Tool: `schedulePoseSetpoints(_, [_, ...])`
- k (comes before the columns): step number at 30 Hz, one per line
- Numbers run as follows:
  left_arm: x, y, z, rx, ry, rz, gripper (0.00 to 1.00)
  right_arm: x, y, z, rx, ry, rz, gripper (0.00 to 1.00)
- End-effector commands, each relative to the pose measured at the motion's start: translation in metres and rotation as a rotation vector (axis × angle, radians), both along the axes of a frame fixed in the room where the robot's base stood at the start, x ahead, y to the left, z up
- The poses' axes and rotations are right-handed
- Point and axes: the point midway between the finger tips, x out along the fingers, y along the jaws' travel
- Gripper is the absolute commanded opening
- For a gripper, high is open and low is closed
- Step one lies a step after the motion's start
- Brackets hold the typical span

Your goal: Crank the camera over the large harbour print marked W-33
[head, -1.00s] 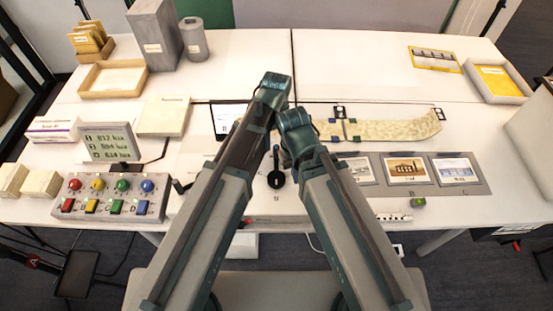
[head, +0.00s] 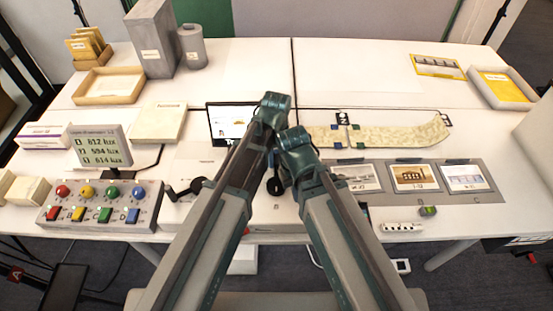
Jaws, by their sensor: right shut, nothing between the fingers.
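Three prints lie in a grey strip at the right: a left print (head: 355,178), a middle print (head: 415,177) with a building, and a right print (head: 466,177). Their small labels are not legible, so I cannot tell which is W-33. A black crank handle (head: 186,190) lies left of my arms. A black-knobbed lever (head: 275,186) shows between my arms. My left gripper (head: 273,108) is over the table's middle, its fingers hidden. My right gripper (head: 293,140) is just below and right of it, shut and empty. No camera over a print is recognisable.
A control box (head: 103,207) with coloured knobs and buttons and a readout screen (head: 100,148) stand at the left. A patterned strip (head: 400,134) lies behind the prints. The back right is mostly clear.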

Motion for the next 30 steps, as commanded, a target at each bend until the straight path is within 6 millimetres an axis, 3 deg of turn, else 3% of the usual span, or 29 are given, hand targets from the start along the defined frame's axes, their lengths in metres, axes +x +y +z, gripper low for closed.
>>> schedulePoseSetpoints(1, [0.000,0.000,0.000,0.000,0.000,0.000,0.24,0.000,0.000,0.000,0.000,0.000,0.000,0.00])
schedulePoseSetpoints(5, [0.000,0.000,0.000,-0.001,0.000,0.000,0.01,0.000,0.000,0.000,0.000,0.000,0.000,0.00])
schedulePoseSetpoints(19, [0.000,0.002,0.000,-0.002,-0.001,0.034,0.00,0.000,0.000,0.000,0.000,0.000,0.000,0.00])
schedulePoseSetpoints(30, [-0.002,0.019,0.000,-0.002,-0.001,0.276,0.00,0.000,0.000,0.000,0.000,0.000,0.000,0.00])
